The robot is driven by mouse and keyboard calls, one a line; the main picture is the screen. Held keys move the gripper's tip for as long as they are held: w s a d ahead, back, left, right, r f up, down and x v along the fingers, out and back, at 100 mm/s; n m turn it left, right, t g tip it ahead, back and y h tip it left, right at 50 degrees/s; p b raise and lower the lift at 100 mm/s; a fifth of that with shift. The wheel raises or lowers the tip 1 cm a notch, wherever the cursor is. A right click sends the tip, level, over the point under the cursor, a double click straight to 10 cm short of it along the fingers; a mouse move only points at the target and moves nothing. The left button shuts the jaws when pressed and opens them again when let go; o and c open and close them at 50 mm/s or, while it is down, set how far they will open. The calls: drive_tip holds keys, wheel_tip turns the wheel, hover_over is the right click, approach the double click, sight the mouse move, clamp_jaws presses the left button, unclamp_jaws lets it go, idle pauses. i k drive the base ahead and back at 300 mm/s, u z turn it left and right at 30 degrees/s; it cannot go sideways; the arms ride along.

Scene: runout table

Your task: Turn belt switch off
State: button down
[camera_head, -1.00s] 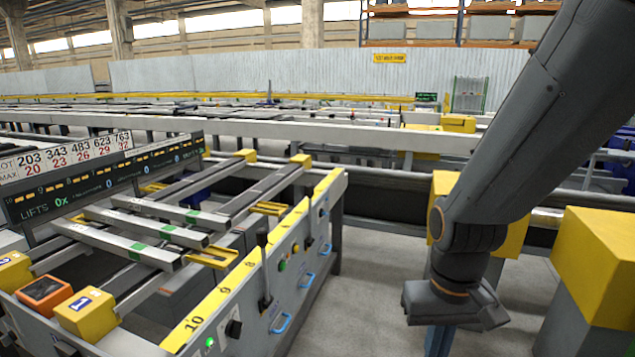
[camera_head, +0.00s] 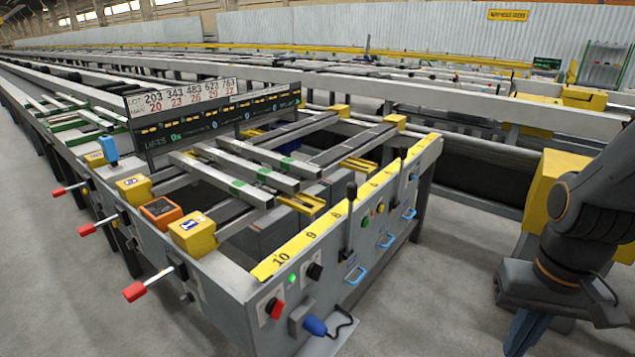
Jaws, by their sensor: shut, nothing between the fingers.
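The runout table's front panel (camera_head: 235,320) carries the controls. A red rotary switch (camera_head: 275,308) and a black knob (camera_head: 314,271) sit near its front corner, with a lit green lamp (camera_head: 292,279) between them. Two black upright levers stand farther along, a near one (camera_head: 350,215) and a far one (camera_head: 403,156). I cannot read which control is the belt switch. My gripper (camera_head: 524,335) shows only partly, as a blue piece under my dark wrist at the bottom right. It is shut and empty, well apart from the panel, and its tips are cut off by the picture's edge.
Blue pull handles (camera_head: 355,275) and a blue plug (camera_head: 315,325) with a black cable jut from the panel. Red-handled levers (camera_head: 135,291) stick out at the left end. A yellow block (camera_head: 550,190) stands behind my arm. Bare floor (camera_head: 450,290) lies between panel and arm.

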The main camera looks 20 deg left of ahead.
sight(275, 308)
drive_tip(key=k, duration=0.5)
drive_tip(key=u, duration=0.85)
drive_tip(key=i, duration=0.4)
drive_tip(key=u, duration=1.75)
drive_tip(key=k, duration=1)
drive_tip(key=z, duration=0.85)
